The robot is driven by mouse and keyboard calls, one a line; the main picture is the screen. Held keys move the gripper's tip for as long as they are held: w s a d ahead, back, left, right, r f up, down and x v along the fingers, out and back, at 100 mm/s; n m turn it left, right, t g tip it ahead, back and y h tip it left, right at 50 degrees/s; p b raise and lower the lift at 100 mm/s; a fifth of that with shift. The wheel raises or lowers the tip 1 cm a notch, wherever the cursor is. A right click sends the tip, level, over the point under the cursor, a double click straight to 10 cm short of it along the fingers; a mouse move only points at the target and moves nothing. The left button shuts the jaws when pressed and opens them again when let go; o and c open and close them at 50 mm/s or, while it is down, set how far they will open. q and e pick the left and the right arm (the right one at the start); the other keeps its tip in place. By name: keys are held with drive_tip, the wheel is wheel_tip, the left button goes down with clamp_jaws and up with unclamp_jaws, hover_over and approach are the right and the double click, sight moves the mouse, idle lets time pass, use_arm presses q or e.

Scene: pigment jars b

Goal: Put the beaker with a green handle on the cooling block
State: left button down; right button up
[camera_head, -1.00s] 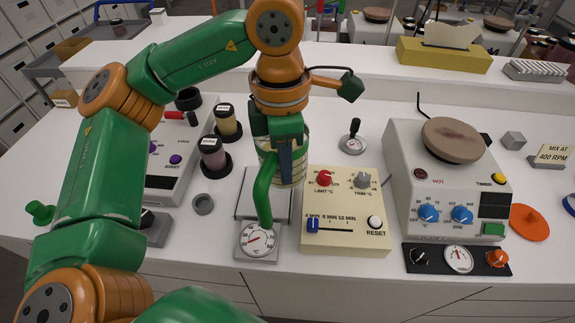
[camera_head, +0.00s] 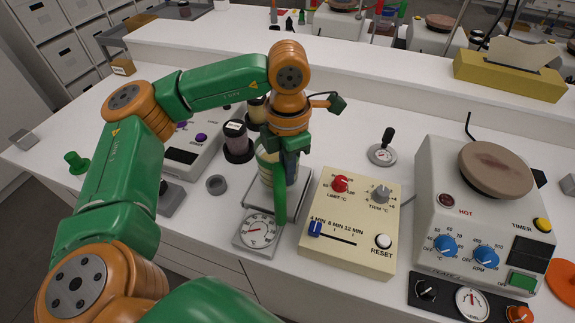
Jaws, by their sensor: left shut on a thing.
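The beaker (camera_head: 265,168) is pale and banded, with a long green handle (camera_head: 280,201) facing the front. My left gripper (camera_head: 289,164) is shut on it near the handle, and its fingers and wrist hide much of the beaker. The beaker is upright, at or just above a flat grey plate with a dial at its front, which looks like the cooling block (camera_head: 255,197). I cannot tell whether its base touches the plate. My right gripper is not in view.
A cream control box (camera_head: 345,253) stands close on the right of the plate. Farther right is a hotplate (camera_head: 445,212).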

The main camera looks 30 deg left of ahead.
use_arm(q)
drive_tip(key=shift+f, duration=0.45)
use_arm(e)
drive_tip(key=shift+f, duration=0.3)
use_arm(q)
drive_tip(key=shift+f+b, duration=0.55)
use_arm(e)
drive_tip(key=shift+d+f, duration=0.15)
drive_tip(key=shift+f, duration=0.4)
use_arm(q)
drive_tip(key=c, duration=0.9)
unclamp_jaws()
drive_tip(key=shift+c, duration=0.2)
drive_tip(key=shift+r, duration=0.1)
